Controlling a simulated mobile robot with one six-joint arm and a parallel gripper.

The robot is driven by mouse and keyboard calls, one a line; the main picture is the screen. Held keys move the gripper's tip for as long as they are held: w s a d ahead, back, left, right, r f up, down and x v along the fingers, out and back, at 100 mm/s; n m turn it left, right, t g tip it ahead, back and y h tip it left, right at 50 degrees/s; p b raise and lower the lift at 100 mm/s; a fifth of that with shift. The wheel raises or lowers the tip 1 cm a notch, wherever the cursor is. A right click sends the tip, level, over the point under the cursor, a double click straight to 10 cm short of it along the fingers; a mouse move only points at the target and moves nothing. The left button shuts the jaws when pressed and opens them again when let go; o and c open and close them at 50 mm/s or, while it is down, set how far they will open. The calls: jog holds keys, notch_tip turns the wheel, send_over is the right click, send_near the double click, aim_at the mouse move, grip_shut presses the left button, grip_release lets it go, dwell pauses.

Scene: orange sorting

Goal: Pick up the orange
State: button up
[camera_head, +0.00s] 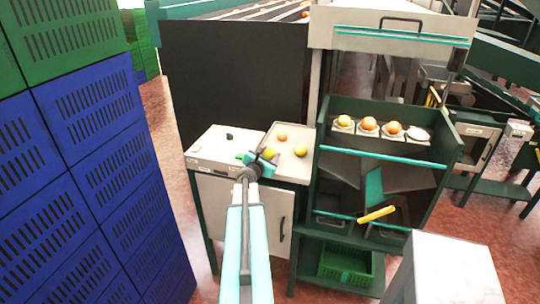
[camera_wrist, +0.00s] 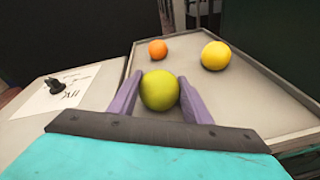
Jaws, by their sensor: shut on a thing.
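My gripper (camera_wrist: 160,95) is shut on a yellow-green round fruit (camera_wrist: 159,90), which sits between its two purple fingers in the wrist view. In the head view my gripper (camera_head: 263,160) is over the left side of the tray, with the held fruit (camera_head: 270,153) partly hidden by it. A small orange (camera_wrist: 158,48) lies on the tray beyond the held fruit; it also shows in the head view (camera_head: 282,137). A larger yellow fruit (camera_wrist: 215,55) lies to its right on the tray; the head view shows it too (camera_head: 300,151).
The pale tray (camera_head: 298,170) has raised edges. Left of it is a white surface (camera_head: 205,150) with a paper and a small dark object (camera_wrist: 55,85). A green rack (camera_head: 330,150) on the right holds several fruits in cups. Blue crates (camera_head: 90,110) stand at left.

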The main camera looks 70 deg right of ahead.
aim_at(270, 149)
notch_tip(270, 149, up, 27)
jog(key=b, duration=0.1)
jog(key=shift+r, duration=0.2)
dwell(0.7)
dwell(0.8)
